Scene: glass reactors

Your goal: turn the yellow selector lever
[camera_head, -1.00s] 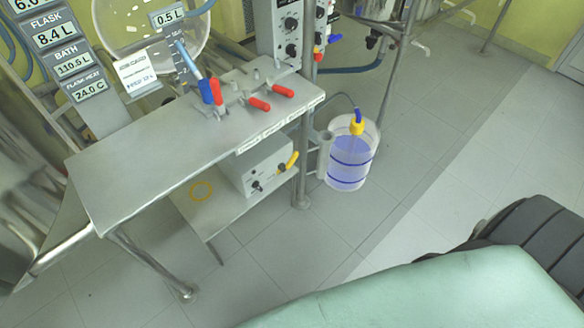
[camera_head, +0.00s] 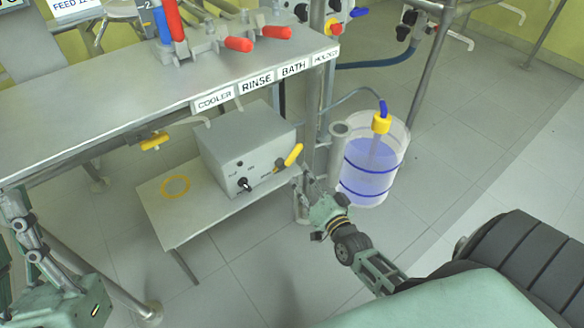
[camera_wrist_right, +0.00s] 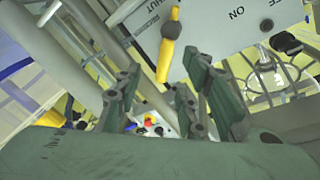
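The yellow selector lever (camera_head: 289,157) sits on the front right of a grey control box (camera_head: 236,140) on the low shelf. In the right wrist view the lever (camera_wrist_right: 166,55) hangs from the box panel beside the word SHUT. My right gripper (camera_head: 306,182) is just right of and below the lever.
The steel table (camera_head: 90,105) overhangs the shelf, with red-handled valves on top. Another yellow handle (camera_head: 154,141) is under its edge. A table post (camera_head: 314,100) stands close to my right gripper. A clear container with blue liquid (camera_head: 372,165) stands behind it. A yellow ring (camera_head: 175,187) lies on the shelf.

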